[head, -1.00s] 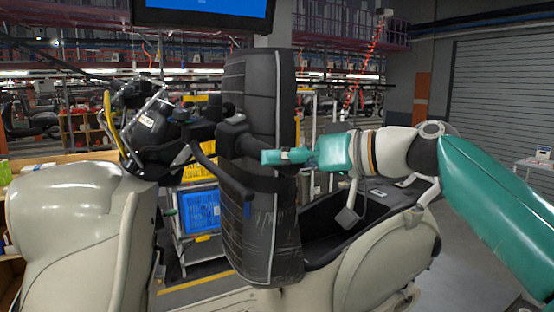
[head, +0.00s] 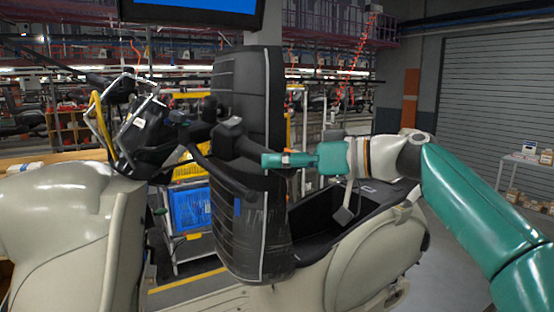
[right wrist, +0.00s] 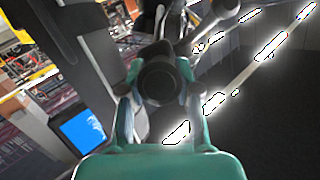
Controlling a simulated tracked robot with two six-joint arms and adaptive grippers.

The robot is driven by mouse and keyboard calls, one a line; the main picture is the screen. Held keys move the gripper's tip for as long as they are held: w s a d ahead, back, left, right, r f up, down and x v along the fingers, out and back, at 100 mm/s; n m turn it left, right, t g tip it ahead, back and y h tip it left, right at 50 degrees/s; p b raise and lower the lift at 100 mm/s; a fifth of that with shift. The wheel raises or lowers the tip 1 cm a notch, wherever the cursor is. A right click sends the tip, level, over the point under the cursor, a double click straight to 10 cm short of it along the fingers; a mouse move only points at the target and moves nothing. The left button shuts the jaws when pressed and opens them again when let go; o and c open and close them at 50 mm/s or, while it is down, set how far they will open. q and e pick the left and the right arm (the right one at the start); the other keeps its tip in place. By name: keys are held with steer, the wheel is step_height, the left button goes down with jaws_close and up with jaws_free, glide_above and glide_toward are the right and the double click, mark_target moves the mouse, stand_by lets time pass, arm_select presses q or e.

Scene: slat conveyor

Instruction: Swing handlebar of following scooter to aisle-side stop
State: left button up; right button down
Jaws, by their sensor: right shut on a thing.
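A cream scooter (head: 70,210) fills the lower left of the head view, with its rear body (head: 375,255) at the right. Its dark handlebar (head: 198,132) crosses the middle, partly hidden by a tall black padded panel and other parts. My right gripper (head: 272,160) reaches in from the right and is shut on the handlebar's grip, beside the panel. In the right wrist view, the round dark grip end (right wrist: 160,82) sits between the two teal fingers of my right gripper (right wrist: 158,95). My left gripper is not in view.
The tall black padded panel (head: 247,85) stands upright close to the handlebar. A trolley with a blue crate (head: 190,210) and yellow crates stands behind. A screen (head: 200,8) hangs above.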

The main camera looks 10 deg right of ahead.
steer(key=shift+w+d+f+g+p, duration=0.3)
steer(key=shift+w+d+f+p, duration=0.1)
steer(key=shift+w, duration=0.25)
steer(key=c, duration=0.7)
jaws_free()
steer(key=shift+n, duration=0.3)
steer(key=shift+s+d, duration=0.1)
steer(key=shift+d, duration=0.05)
